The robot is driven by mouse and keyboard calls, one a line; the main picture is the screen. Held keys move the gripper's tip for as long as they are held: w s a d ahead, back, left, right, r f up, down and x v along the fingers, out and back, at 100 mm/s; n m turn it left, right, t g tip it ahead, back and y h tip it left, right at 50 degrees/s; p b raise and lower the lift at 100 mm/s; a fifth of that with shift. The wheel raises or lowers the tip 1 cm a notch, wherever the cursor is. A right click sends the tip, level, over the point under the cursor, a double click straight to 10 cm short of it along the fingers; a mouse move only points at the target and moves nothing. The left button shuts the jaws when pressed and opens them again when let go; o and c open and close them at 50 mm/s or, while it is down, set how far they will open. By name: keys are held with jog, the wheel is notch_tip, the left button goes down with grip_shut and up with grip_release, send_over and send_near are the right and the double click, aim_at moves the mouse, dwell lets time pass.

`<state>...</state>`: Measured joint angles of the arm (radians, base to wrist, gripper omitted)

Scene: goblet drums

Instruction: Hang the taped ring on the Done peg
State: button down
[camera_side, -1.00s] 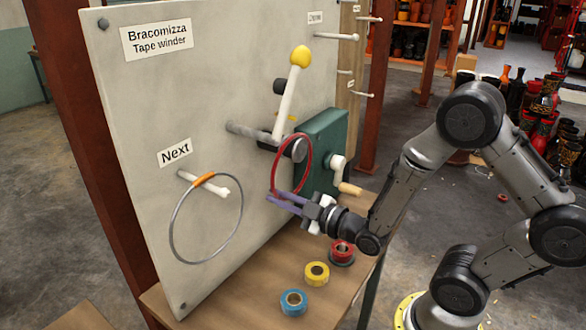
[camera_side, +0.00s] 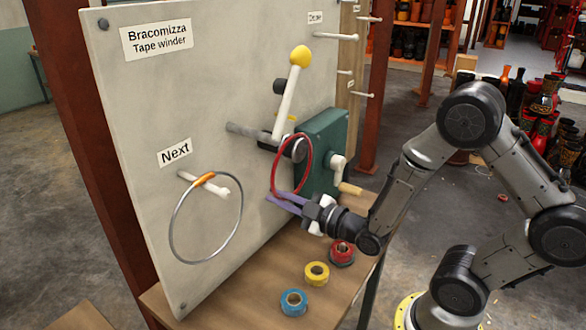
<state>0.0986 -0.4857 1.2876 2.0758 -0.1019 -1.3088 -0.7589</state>
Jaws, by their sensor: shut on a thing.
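The red taped ring (camera_side: 273,172) stands upright at the tape winder, in front of its green box (camera_side: 325,140). Its upper part passes by the black roller (camera_side: 298,149); I cannot tell if it is still seated there. My gripper (camera_side: 281,201) has its purple fingers shut on the ring's bottom edge. The peg (camera_side: 337,36) at the board's upper right is bare. The label beside it (camera_side: 315,18) is too slanted to read surely, perhaps "Done".
A bare metal ring with an orange patch (camera_side: 178,232) hangs on the "Next" peg (camera_side: 190,178). A yellow-knobbed lever (camera_side: 290,85) rises between winder and upper peg. A crank (camera_side: 349,188) juts right. Blue (camera_side: 293,302), yellow (camera_side: 317,273) and red (camera_side: 342,252) tape rolls sit on the bench.

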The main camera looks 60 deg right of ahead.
dwell(0.3)
jog(key=shift+r, duration=1)
